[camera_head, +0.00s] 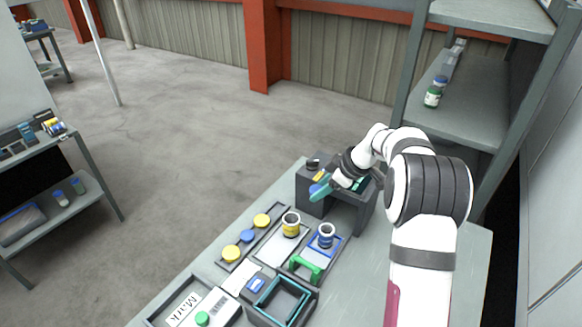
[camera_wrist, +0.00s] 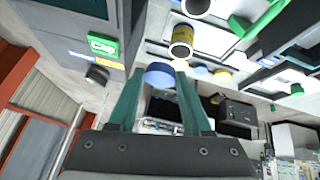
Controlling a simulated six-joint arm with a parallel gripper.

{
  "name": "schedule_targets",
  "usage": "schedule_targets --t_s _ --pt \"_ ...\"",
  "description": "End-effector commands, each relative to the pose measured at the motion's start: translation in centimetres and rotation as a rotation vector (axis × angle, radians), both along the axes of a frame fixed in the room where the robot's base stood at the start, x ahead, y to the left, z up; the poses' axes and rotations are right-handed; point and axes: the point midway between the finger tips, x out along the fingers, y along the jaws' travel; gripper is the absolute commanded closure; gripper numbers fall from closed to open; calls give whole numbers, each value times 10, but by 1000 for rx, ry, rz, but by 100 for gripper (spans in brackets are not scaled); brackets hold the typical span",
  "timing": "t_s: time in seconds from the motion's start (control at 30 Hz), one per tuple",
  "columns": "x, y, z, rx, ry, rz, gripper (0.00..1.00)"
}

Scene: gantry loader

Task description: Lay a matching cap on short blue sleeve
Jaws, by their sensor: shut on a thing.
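The blue sleeve (camera_head: 326,238) stands upright and open-topped on a blue-edged pad (camera_head: 318,250) at the right of the table in the head view. My gripper (camera_head: 320,187) is at the back of the table, beside the grey block, behind the sleeve and apart from it. In the wrist view my gripper (camera_wrist: 160,73) has its teal fingers shut on a blue cap (camera_wrist: 160,76). Another blue cap (camera_head: 247,236) lies between two yellow caps (camera_head: 231,253) in the cap tray. The cap's underside is hidden.
A yellow sleeve (camera_head: 291,226) stands left of the blue one. A green handle-shaped piece (camera_head: 306,267) and an open dark bin (camera_head: 280,300) are in front. The dark grey block (camera_head: 365,212) stands at the back under my arm. A shelf unit (camera_head: 470,110) rises behind.

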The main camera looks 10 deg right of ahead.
Motion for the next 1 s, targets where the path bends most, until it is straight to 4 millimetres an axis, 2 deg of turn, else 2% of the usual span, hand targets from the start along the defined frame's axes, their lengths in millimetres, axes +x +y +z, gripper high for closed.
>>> schedule_targets --t_s 0.03,0.1,0.23,0.7,1.0 --pt "-17 -8 -3 0 2 -9 100" --pt "-35 -15 -9 -2 2 -13 100" --pt "-51 -19 -15 -5 4 -16 100" --pt "-51 -19 -65 -4 6 -15 100" --pt "-51 -19 -70 -6 4 -16 100"
